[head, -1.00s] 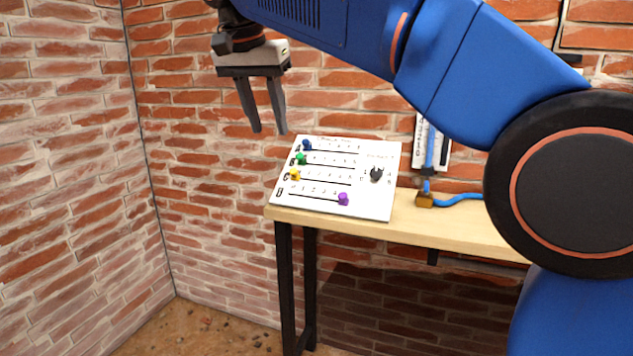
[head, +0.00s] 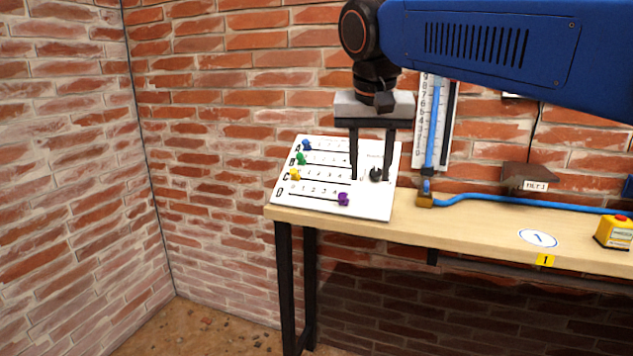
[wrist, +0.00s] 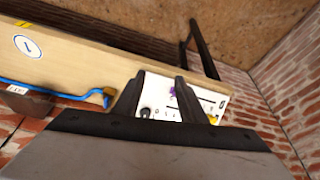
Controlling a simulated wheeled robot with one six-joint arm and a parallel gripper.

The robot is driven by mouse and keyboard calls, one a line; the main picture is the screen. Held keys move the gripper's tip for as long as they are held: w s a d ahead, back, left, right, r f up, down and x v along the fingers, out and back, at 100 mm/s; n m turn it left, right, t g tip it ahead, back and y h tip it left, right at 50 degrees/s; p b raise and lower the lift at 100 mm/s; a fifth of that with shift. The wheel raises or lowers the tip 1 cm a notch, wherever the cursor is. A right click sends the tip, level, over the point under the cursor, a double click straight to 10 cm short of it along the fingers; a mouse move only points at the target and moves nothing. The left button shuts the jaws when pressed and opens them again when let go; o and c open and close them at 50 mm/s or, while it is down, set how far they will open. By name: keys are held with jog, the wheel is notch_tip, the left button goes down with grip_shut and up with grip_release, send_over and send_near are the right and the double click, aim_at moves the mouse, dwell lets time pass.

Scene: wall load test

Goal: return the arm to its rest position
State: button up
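My gripper (head: 372,178) hangs fingers down in front of the white slider panel (head: 375,205) in the head view. Its two fingers are apart with nothing between them, so it is open. In the wrist view my gripper (wrist: 155,85) shows its two dark fingers spread, with the panel (wrist: 158,85) beyond them. My blue arm crosses the upper right of the head view. The panel carries blue, green, yellow and purple sliders and a black knob (head: 376,174). Whether the fingers touch the panel cannot be told; they appear above or in front of it.
The wooden bench (head: 460,230) runs to the right along the brick wall. On it are a blue hose (head: 520,201), a round label (head: 538,238) and a yellow box with a red button (head: 614,232). A tall scale (head: 446,130) stands behind. Open floor lies at left.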

jog(key=s+d+f, duration=0.6)
jog(key=s+f, duration=0.1)
jog(key=f, duration=0.2)
jog(key=s+d+f+n, duration=0.1)
jog(key=s+d+f, duration=0.5)
jog(key=f, duration=0.4)
jog(key=s+d+f, duration=0.6)
jog(key=s+f, duration=0.3)
jog(key=f, duration=0.1)
jog(key=shift+d+n+t+y, duration=0.3)
jog(key=shift+n+t+y, duration=0.1)
